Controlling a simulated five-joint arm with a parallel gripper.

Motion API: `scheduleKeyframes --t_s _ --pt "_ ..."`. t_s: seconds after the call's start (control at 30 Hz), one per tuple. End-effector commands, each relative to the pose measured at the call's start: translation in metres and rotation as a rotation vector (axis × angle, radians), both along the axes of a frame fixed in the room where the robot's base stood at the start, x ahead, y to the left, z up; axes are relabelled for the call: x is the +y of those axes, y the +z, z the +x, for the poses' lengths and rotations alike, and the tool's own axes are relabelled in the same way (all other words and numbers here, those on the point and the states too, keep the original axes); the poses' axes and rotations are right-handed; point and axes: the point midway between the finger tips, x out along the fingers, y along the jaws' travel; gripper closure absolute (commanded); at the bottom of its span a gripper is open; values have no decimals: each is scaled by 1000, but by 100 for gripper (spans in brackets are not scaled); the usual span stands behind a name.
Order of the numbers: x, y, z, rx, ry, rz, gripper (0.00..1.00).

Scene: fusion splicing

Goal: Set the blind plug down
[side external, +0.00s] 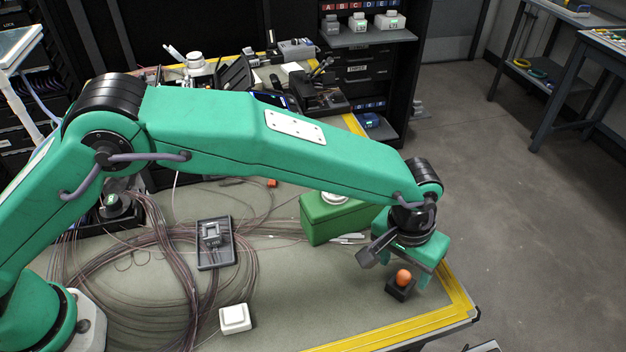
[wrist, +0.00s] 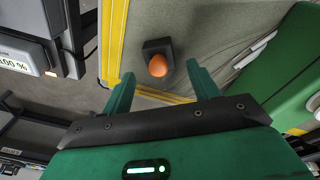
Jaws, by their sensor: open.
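The blind plug appears to be the orange rounded piece (side external: 403,276), sitting in or on a small dark block (side external: 399,293) near the table's front right corner. The wrist view shows the orange piece (wrist: 158,66) and the block (wrist: 153,45) too. My gripper (side external: 407,270) is open just above and around the orange piece in the side view. In the wrist view my two green fingers (wrist: 159,70) stand apart with the piece between their tips and no visible contact. The lower part of the orange piece is hidden.
A green box (side external: 325,222) stands close behind my gripper, with pale pens (side external: 348,240) beside it. Yellow tape (side external: 455,300) marks the table edge nearby. A white box (side external: 235,318), a grey tray (side external: 215,243) and coiled cables (side external: 160,270) lie to the left.

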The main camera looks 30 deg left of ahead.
Motion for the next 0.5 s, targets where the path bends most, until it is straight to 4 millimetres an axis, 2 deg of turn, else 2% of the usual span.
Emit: scheduleKeyframes --t_s 0.3,0.5 --pt "4 53 -4 -2 0 -3 40" --pt "7 73 -6 -1 0 -1 40"
